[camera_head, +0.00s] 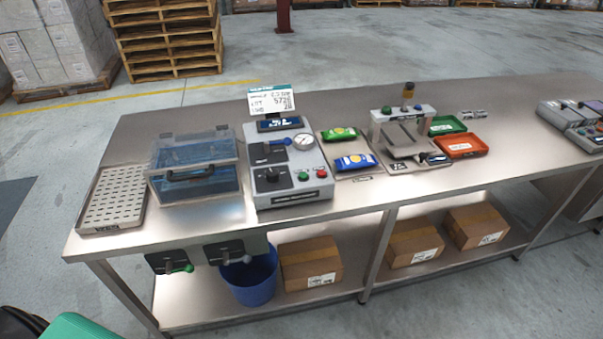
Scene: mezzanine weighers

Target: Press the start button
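A grey control box (286,165) stands on the steel table. Its sloped front has a round green button (303,176) beside a round red button (321,173). It also carries a black rotary knob (271,176), a blue-handled lever (281,143), a dial gauge (303,142) and a small display (279,124). Labels near the buttons are too small to read. A second grey device (403,125) to the right also has a small green button (386,110) on top. Neither of my grippers shows in the head view.
A clear-lidded blue box (194,170) and a perforated tray (114,199) stand left of the control box. Green and blue packets (338,134) lie to its right. Green and orange trays (460,145) sit farther right. Two black lever units (225,252) hang under the front edge.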

